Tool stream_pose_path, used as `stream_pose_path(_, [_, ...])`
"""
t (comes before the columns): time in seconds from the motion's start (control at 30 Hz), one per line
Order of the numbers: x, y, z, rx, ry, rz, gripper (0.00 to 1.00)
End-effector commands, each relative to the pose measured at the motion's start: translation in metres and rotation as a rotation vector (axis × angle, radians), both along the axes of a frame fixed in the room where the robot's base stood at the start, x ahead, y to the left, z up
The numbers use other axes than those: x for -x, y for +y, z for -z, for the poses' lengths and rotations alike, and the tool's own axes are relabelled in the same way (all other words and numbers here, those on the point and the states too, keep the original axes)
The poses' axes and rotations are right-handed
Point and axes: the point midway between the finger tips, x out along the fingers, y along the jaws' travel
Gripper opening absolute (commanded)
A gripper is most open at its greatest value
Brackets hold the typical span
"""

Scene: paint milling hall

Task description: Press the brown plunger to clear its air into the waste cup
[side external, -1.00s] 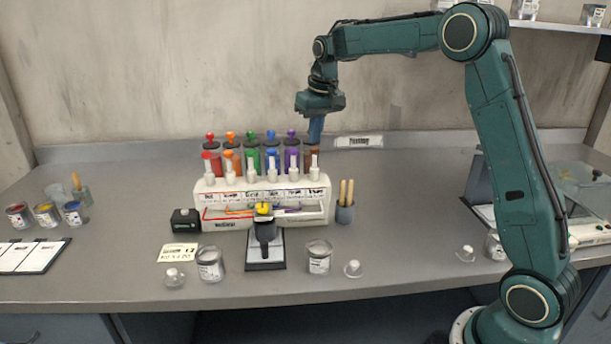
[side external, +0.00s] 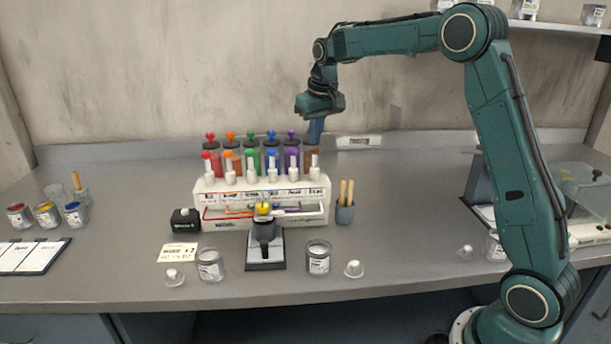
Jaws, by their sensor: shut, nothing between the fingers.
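A row of colored paint dispensers stands in a white rack (side external: 325,205) on the bench. The brown dispenser (side external: 310,160) is at its right end. My gripper (side external: 315,143) points down at the top of the brown dispenser, with shut fingers holding nothing. The brown plunger is hidden behind or under the fingers; I cannot tell whether they touch it or how far down it is. I cannot tell which vessel is the waste cup.
A purple dispenser (side external: 291,158) stands close left of the brown one. Glass jars (side external: 210,266) (side external: 318,262) flank the scale. A brush holder (side external: 344,214) stands right of the rack. The bench farther right is clear up to the equipment.

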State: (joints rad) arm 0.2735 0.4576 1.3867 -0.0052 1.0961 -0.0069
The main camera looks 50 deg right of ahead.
Motion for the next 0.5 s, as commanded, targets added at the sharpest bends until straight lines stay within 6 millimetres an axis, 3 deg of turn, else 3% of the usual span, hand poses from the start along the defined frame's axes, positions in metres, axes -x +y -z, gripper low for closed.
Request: stream_pose_path(0.5, [0.0,0.0,0.015,-0.001,0.002,0.0,0.0])
